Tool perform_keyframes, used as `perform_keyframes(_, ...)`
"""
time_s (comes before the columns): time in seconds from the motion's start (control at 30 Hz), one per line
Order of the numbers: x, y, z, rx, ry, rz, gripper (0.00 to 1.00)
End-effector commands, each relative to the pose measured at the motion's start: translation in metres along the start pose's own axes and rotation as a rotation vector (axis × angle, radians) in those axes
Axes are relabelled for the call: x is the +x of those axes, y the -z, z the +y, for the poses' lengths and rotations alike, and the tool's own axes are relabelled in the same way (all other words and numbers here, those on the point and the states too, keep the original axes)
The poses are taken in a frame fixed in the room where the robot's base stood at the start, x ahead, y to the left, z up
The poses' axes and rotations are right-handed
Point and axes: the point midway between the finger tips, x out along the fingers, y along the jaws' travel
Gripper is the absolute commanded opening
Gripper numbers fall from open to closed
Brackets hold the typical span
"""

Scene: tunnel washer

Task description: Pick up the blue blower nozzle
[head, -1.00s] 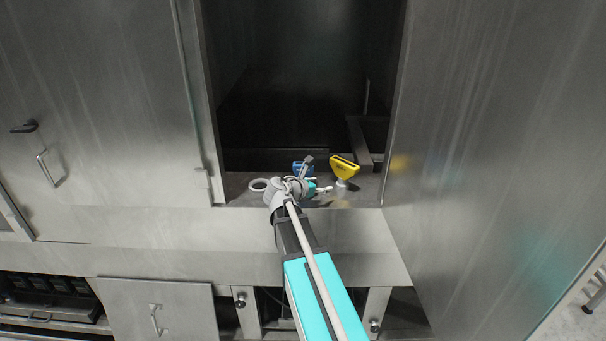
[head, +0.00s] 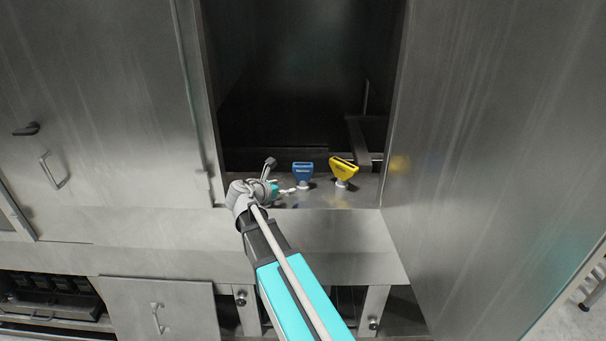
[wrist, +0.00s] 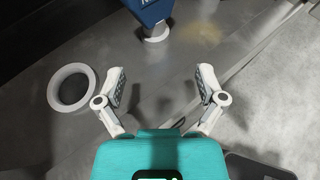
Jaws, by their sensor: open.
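The blue blower nozzle (head: 303,171) stands upright on a small white foot on the metal ledge of the opening. Its wide slotted end is up. In the wrist view the lower part of the blue nozzle (wrist: 151,11) shows at the top edge, ahead of my fingertips and slightly left of centre. My gripper (head: 291,190) is just left of the nozzle's foot in the head view. In the wrist view my gripper (wrist: 163,70) has its two fingers spread, with only bare metal between them. The nozzle's top is cut off in the wrist view.
A yellow nozzle (head: 343,168) stands close to the right of the blue one. A white ring (wrist: 72,88) lies left of my fingers; my arm hides it in the head view. Metal walls flank the dark opening. A low dark bar (head: 359,147) runs at the back right.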

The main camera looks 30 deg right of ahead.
Motion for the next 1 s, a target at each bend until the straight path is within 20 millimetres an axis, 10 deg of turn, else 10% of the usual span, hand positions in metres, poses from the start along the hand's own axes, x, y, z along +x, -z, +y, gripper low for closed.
perform_keyframes(0.57,-0.003,0.003,0.006,-0.005,-0.010,0.005,0.89)
perform_keyframes(1.0,0.054,0.005,0.008,-0.004,-0.009,0.005,0.89)
